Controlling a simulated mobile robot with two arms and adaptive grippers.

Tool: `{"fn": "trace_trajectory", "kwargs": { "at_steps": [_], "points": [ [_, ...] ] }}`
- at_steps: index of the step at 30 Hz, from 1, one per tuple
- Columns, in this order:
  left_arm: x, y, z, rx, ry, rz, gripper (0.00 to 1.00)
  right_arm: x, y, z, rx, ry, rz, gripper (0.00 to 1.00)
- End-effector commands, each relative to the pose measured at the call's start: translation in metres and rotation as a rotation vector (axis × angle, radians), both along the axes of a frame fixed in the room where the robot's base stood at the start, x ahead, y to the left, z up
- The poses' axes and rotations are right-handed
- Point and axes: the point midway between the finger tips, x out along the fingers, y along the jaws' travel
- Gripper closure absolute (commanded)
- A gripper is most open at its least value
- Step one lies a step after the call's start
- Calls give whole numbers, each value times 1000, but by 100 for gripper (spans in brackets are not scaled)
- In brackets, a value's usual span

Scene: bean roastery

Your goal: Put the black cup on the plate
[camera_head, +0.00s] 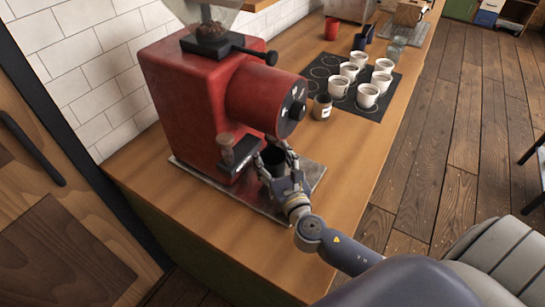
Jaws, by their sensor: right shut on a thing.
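The black cup (273,155) is upright between the fingers of my right gripper (275,165), below the red grinder's front drum. My right gripper is shut on it. A flat metal plate (311,173) lies on the wooden counter under the grinder. The cup is over the plate's area, but my fingers hide its base, so I cannot tell whether it touches the plate. My left gripper is not in view.
The red grinder (190,100) stands close behind the cup. Several white cups (368,95) stand on a black mat (374,112) farther back, with a small jar (322,107) at its near edge. The counter (335,150) right of the plate is clear.

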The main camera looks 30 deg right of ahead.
Motion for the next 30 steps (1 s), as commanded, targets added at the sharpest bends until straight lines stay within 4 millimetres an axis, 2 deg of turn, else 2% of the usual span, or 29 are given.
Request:
{"fn": "trace_trajectory", "kwargs": {
  "at_steps": [10,11,13,26,30],
  "points": [
    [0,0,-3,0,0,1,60,0,0,-4,0,-1,0,69],
    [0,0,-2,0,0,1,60,0,0,-3,1,0,0,38],
    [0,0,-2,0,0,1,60,0,0,-3,1,0,0,23],
    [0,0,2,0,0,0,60,0,0,2,0,-1,0,23],
    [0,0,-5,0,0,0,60,-17,3,-3,1,3,0,23]
  ]
}}
